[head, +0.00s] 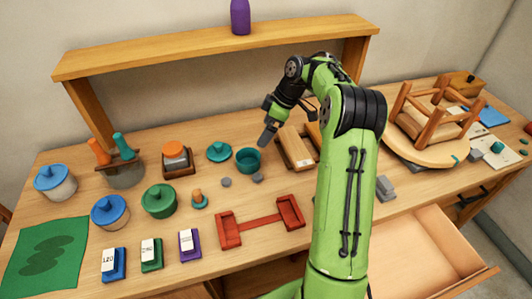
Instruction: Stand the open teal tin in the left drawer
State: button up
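The open teal tin (248,160) stands upright on the workbench, left of my green arm, with its dark inside showing. A teal lid with a knob (219,151) lies just left of it. My gripper (270,130) hangs above and slightly right of the tin, apart from it. Its fingers are small and partly turned away, so its opening is unclear; nothing shows held in it. A pulled-out drawer (425,250) shows at the lower right, its visible floor bare. Another brown opening or drawer part (250,284) shows under the bench's front edge, mostly cut off.
Blue-lidded pots (55,182), a green-lidded pot (159,200) and a red clamp-like piece (258,221) crowd the left and front. Wooden blocks (297,147) lie beside my arm. An upturned stool (432,127) fills the right. A shelf (215,46) spans the back.

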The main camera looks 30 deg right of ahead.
aim_at(248, 159)
jog(key=shift+n, duration=0.6)
jog(key=b+x, duration=0.3)
jog(key=x, duration=1.2)
jog(key=shift+a+f, duration=0.15)
jog(key=shift+f, duration=0.15)
jog(key=shift+r, duration=0.1)
jog(key=c, duration=0.9)
notch_tip(248, 159, up, 10)
jog(key=shift+r+p, duration=0.1)
jog(key=shift+p, duration=0.7)
jog(key=shift+c, duration=0.2)
